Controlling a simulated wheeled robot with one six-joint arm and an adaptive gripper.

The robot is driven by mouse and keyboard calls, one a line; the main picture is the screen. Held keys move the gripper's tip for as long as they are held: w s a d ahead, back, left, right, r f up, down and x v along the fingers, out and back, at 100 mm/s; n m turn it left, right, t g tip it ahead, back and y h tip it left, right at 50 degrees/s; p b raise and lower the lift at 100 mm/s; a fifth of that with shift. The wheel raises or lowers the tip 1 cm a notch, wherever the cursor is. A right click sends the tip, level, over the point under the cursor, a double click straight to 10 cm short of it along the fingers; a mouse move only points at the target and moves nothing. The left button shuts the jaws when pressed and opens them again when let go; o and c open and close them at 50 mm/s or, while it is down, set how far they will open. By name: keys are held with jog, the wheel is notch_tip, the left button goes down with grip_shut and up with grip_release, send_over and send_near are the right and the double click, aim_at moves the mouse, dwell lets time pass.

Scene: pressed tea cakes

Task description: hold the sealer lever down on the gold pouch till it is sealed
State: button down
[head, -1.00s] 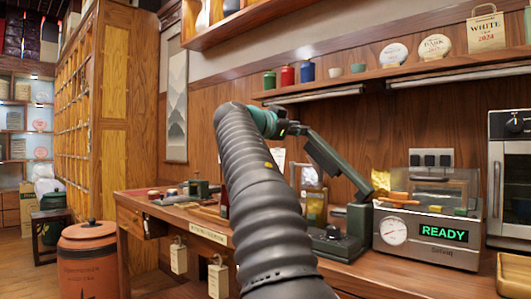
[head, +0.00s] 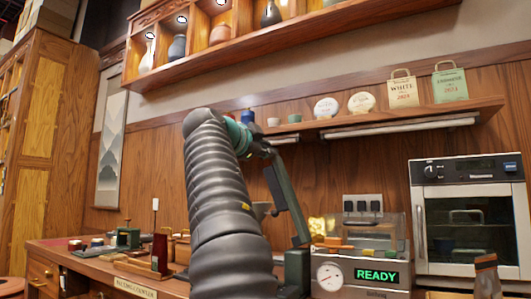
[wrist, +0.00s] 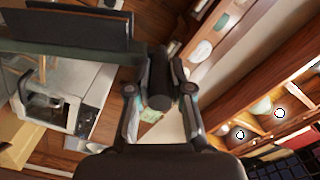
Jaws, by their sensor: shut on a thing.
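My gripper (head: 262,150) is shut on the round dark handle at the end of the sealer lever (head: 289,205). In the wrist view the two fingers stand on either side of this dark handle (wrist: 158,88). The lever is dark green and stands raised, sloping steeply up from the sealer's dark green base (head: 297,268) to my gripper. My arm covers part of the sealer and the counter beside it.
A machine with a gauge and a green READY display (head: 365,277) stands right of the sealer. A steel oven (head: 468,215) is further right. A shelf (head: 400,120) with tea cakes and bags runs above. A red stand (head: 159,254) and small items are on the counter at left.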

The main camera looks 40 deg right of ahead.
jog(key=c, duration=1)
grip_release()
jog(key=shift+c, duration=0.2)
jog(key=shift+a, duration=0.15)
jog(key=v, duration=1.1)
jog(key=shift+a, duration=0.35)
jog(key=shift+s, duration=0.15)
